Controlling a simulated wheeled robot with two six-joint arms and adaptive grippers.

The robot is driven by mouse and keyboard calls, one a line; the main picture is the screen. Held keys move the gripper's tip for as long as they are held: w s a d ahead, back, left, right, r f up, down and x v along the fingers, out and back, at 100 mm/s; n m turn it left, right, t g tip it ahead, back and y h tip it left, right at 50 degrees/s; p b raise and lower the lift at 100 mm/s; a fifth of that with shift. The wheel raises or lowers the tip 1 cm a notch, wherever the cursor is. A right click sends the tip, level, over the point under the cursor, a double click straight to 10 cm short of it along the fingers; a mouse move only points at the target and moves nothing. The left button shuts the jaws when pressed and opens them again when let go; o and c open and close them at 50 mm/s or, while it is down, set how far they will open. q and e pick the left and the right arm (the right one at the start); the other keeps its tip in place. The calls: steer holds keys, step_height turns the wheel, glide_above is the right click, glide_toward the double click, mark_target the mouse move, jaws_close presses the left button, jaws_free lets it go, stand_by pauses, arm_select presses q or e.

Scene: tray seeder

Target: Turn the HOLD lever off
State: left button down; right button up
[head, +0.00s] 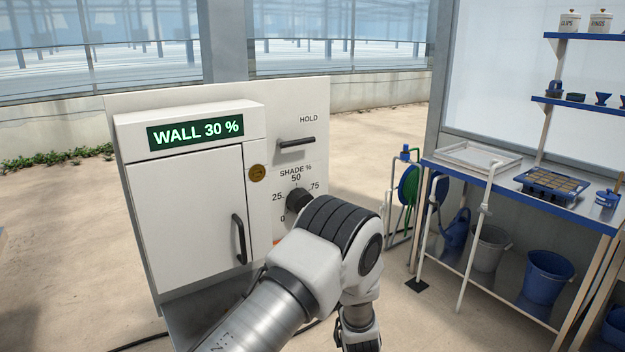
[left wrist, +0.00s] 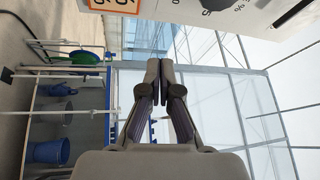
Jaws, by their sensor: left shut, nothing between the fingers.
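The HOLD lever (head: 297,142) is a dark bar lying nearly level, tilted slightly up to the right, under the word HOLD on the white control panel (head: 312,100). A dark bar at the top right corner of the left wrist view looks like the same lever (left wrist: 292,12). Below it in the head view is the black SHADE % knob (head: 297,200), partly behind my left arm. My left gripper (left wrist: 160,63) is shut and empty, with its fingertips apart from the panel. My right gripper is in neither view.
To the right, a blue bench (head: 590,215) holds trays, with buckets below. An orange label (left wrist: 97,4) shows on the panel.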

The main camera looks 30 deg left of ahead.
mark_target(306, 142)
arm_select(q)
step_height(306, 142, up, 16)
steer(key=s+n+g+y, duration=0.1)
steer(key=n+g+y, duration=0.2)
steer(key=g+y, duration=0.3)
steer(key=y, duration=0.4)
steer(key=shift+d+r+n+p, duration=0.15)
steer(key=shift+r+n+p, duration=0.15)
steer(key=shift+n, duration=0.1)
steer(key=p+x, duration=0.5)
steer(key=x, duration=0.8)
steer(key=shift+w+a+r, duration=0.15)
steer(key=shift+w+a, duration=0.05)
steer(key=shift+a, duration=0.2)
